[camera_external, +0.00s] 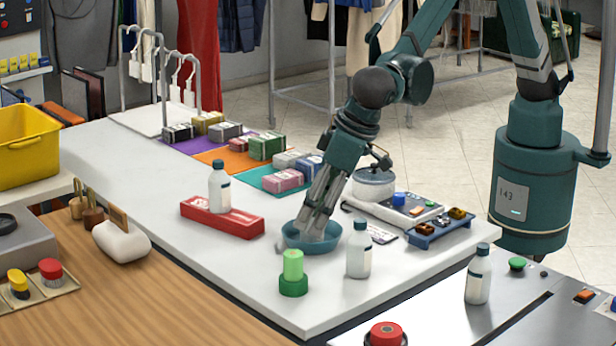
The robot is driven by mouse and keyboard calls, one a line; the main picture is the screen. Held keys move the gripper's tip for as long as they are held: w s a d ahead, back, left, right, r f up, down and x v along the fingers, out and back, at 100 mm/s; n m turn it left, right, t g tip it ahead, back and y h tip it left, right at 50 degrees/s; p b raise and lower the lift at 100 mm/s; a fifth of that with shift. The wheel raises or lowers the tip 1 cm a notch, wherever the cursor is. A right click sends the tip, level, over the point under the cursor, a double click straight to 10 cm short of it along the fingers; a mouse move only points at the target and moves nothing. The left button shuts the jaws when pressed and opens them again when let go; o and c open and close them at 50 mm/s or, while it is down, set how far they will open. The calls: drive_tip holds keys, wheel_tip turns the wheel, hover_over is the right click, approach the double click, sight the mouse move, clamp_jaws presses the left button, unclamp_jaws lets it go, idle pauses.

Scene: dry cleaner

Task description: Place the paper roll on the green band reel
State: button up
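A green reel-like piece (293,285), with a paler green cylinder (292,263) upright on it, stands near the front edge of the white table; it looks like the green band reel. My gripper (314,229) points down into a shallow blue dish (314,245), behind and slightly right of the green piece. Its fingers look close together, but whether they hold something is unclear. I cannot make out the paper roll with certainty; the dish's inside is partly hidden by the fingers.
A white bottle (359,253) stands just right of the dish. A scale-like device (395,210) and a blue tray (440,230) lie right. Folded stacks (267,146) sit behind. The table's left middle is clear.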

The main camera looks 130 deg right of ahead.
drive_tip(key=s+d+r+n+t+y, duration=0.1)
drive_tip(key=s+d+r+n, duration=0.15)
drive_tip(key=s+r, duration=0.9)
drive_tip(key=s+d+r+n+t+y, duration=0.1)
drive_tip(key=s+r+n, duration=0.2)
drive_tip(key=s+r, duration=0.8)
drive_tip(key=s+f+n+t+y, duration=0.1)
drive_tip(key=s+f+n, duration=0.1)
drive_tip(key=s, duration=1.3)
drive_tip(key=s+f+n+t, duration=0.1)
drive_tip(key=s+f+n, duration=0.2)
drive_tip(key=s, duration=1.2)
drive_tip(key=shift+s+d+f+y, duration=0.15)
drive_tip(key=shift+s+f+y, duration=0.05)
drive_tip(key=shift+s+y, duration=0.2)
drive_tip(key=shift+f, duration=0.15)
